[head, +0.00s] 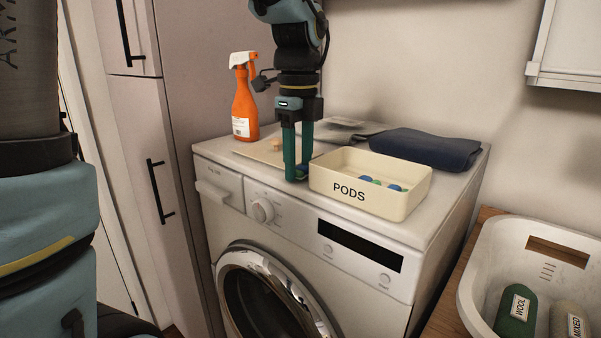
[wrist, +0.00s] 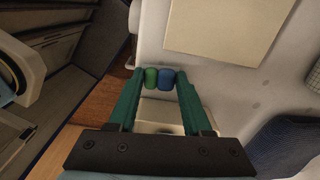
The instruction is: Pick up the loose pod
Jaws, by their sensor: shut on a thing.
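The loose pod (wrist: 166,79), with one green and one blue rounded lobe, sits between the fingertips of my gripper (wrist: 159,76) in the wrist view. In the head view my gripper (head: 298,172) points down over the front of the washing machine top, just left of the PODS box. Its green fingers are shut on the pod, whose blue part (head: 302,170) shows low between them. I cannot tell whether the pod still touches the machine top. The cream PODS box (head: 349,194) holds several blue and green pods.
The washing machine (head: 450,186) carries an orange spray bottle (head: 244,105) behind left, a flat beige board (wrist: 215,32) and a dark blue folded cloth (head: 425,149) behind the box. A white basket (head: 480,270) with labelled bottles stands at the right.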

